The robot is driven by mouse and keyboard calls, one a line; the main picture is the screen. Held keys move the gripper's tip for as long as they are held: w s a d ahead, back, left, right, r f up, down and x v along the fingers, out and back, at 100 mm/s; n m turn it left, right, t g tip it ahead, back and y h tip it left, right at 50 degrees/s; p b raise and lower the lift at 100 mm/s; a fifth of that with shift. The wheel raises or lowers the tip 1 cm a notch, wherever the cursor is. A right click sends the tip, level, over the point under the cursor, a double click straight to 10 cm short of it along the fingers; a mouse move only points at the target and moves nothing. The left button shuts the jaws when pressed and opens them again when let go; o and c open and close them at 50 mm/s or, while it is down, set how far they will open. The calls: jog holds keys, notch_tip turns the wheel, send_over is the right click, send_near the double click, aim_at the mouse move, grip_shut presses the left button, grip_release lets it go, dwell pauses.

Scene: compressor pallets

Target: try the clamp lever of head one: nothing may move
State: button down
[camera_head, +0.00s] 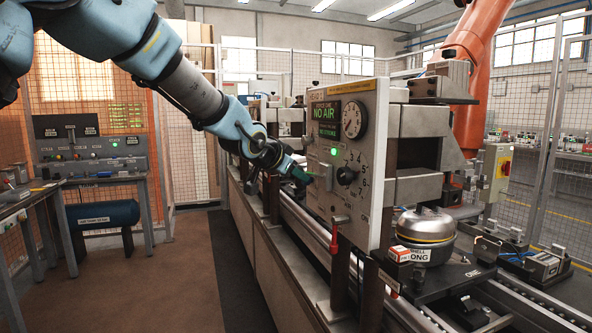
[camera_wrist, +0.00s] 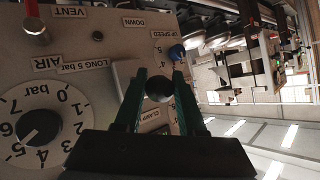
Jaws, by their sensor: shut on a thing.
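My gripper (camera_head: 298,176) is at the front of the head's control panel (camera_head: 375,110). In the wrist view its two dark green fingers (camera_wrist: 160,76) close on a black ball knob (camera_wrist: 159,89), one on each side. A partly hidden label reading CLAMP (camera_wrist: 152,114) lies beside this knob, so I take it as the clamp lever. The lever's shaft is hidden behind the ball. In the head view the knob is hidden by my gripper. The panel's display (camera_head: 325,112) reads NO AIR.
A pressure dial knob (camera_wrist: 40,127) and a red-handled lever (camera_wrist: 34,20) are on the same panel. A round silver compressor (camera_head: 425,225) stands on the line at right. The floor aisle at left is clear.

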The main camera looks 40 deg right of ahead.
jog(key=shift+s+d+r+m+y+p, duration=0.1)
jog(key=shift+d+r+m+y+p, duration=0.2)
jog(key=shift+r+y, duration=0.25)
jog(key=shift+s+d+r+m+y+p, duration=0.1)
jog(key=shift+d+r+m+y+p, duration=0.2)
jog(key=shift+r, duration=0.4)
jog(key=c, duration=0.5)
grip_release()
jog(key=shift+s, duration=0.1)
jog(key=shift+f, duration=0.1)
jog(key=shift+a, duration=0.15)
jog(key=shift+a, duration=0.2)
jog(key=v, duration=1)
jog(key=shift+s+r+b, duration=0.2)
jog(key=shift+r+b, duration=0.1)
